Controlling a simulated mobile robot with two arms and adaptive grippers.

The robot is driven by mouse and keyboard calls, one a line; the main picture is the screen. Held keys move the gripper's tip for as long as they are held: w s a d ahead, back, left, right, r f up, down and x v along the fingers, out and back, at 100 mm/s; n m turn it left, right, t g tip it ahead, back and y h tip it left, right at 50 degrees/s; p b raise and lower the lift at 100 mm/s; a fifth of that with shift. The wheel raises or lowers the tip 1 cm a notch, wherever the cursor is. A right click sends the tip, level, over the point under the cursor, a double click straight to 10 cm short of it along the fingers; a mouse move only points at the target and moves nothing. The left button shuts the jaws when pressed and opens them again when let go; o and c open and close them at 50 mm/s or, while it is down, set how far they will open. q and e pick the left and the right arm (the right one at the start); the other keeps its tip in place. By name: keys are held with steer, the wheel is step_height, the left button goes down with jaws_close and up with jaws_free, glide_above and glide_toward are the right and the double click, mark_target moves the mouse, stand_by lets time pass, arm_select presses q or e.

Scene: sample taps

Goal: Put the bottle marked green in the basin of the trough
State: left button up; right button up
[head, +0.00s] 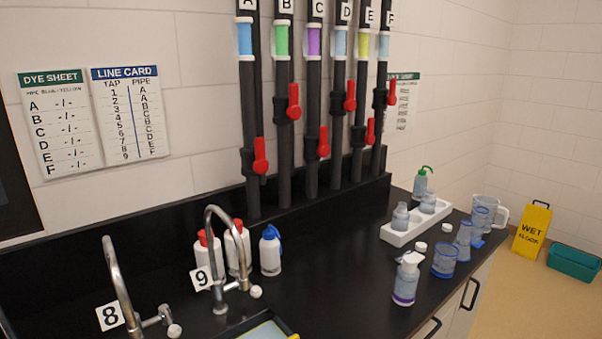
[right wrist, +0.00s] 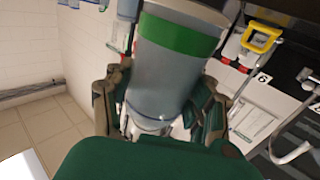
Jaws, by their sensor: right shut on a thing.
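In the right wrist view a grey, translucent bottle with a green band (right wrist: 180,36) is between the fingers of my right gripper (right wrist: 160,105). The fingers are shut on its sides, and it fills the middle of that view. What lies beyond the bottle is partly hidden by it. My right gripper does not show in the head view, and my left gripper shows in neither view. No basin of the trough can be made out for certain. Curved taps marked 8 (head: 118,275) and 9 (head: 213,245) stand at the front left of the black counter.
A yellow-edged tray (head: 287,326) is cut off at the bottom. A purple-banded bottle (head: 405,282), blue beaker (head: 444,262) and white rack (head: 398,237) stand at right. Red-capped bottles (head: 236,250) stand behind tap 9. A wet-floor sign (head: 532,230) stands on the floor.

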steer(key=w+r+y, duration=0.1)
steer(key=w, duration=1)
steer(key=shift+a+r+n, duration=0.25)
steer(key=shift+r+n, duration=0.1)
steer(key=shift+n, duration=0.05)
